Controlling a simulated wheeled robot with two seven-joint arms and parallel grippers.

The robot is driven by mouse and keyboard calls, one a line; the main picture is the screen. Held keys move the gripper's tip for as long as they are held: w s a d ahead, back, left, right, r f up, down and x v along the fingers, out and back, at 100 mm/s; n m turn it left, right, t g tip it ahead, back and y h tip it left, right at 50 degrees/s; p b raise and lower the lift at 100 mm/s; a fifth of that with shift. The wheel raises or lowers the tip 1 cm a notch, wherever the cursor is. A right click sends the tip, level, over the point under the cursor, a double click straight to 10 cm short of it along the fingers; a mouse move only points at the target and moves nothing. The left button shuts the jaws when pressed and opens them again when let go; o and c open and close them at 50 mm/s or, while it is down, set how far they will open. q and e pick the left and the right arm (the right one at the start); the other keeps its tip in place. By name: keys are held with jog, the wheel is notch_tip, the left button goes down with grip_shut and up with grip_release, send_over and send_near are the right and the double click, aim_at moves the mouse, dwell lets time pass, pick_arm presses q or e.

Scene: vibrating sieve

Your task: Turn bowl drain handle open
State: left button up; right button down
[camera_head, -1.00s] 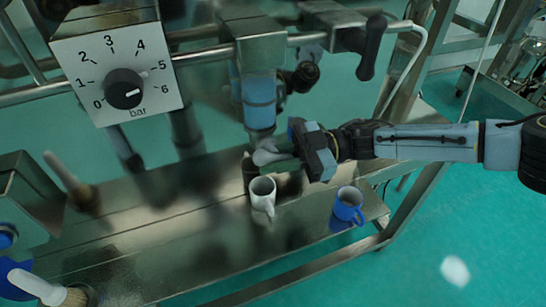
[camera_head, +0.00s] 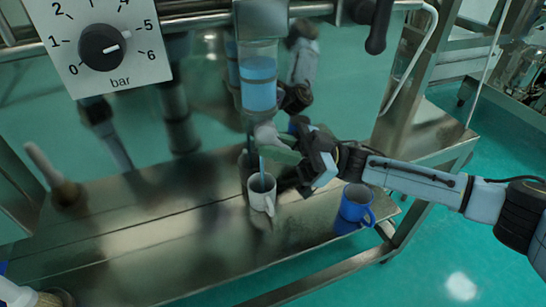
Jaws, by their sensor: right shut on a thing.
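A clear bowl with blue liquid (camera_head: 259,85) hangs beneath a steel block in the middle of the view. A pale drain valve (camera_head: 265,133) is at its lower end. A thin blue stream (camera_head: 262,165) runs down from the drain into a white mug (camera_head: 262,193) on the steel shelf. My right gripper (camera_head: 298,158) comes in from the right, tilted, and is shut on the greenish drain handle (camera_head: 281,157) just below and right of the valve. The gripper partly hides the handle.
A blue mug (camera_head: 355,205) stands on the steel shelf (camera_head: 130,245), close below my right forearm. A pressure dial marked in bar (camera_head: 102,47) is at upper left. A black lever (camera_head: 378,25) hangs at upper right. Bare shelf lies left of the white mug.

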jog(key=shift+y+b, duration=0.75)
jog(key=shift+y, duration=0.05)
jog(key=shift+r, duration=0.1)
jog(key=c, duration=1.3)
grip_release()
jog(key=b+v, duration=0.1)
jog(key=v, duration=0.2)
jog(key=shift+d+f, duration=0.1)
jog(key=shift+f, duration=0.2)
jog(key=d, duration=0.4)
jog(key=w+d+b, duration=0.1)
jog(key=d, duration=0.2)
jog(key=w+d+b, duration=0.1)
jog(key=d, duration=0.3)
jog(key=shift+w+d+r, duration=0.15)
jog(key=shift+d+r, duration=0.1)
jog(key=shift+d, duration=0.05)
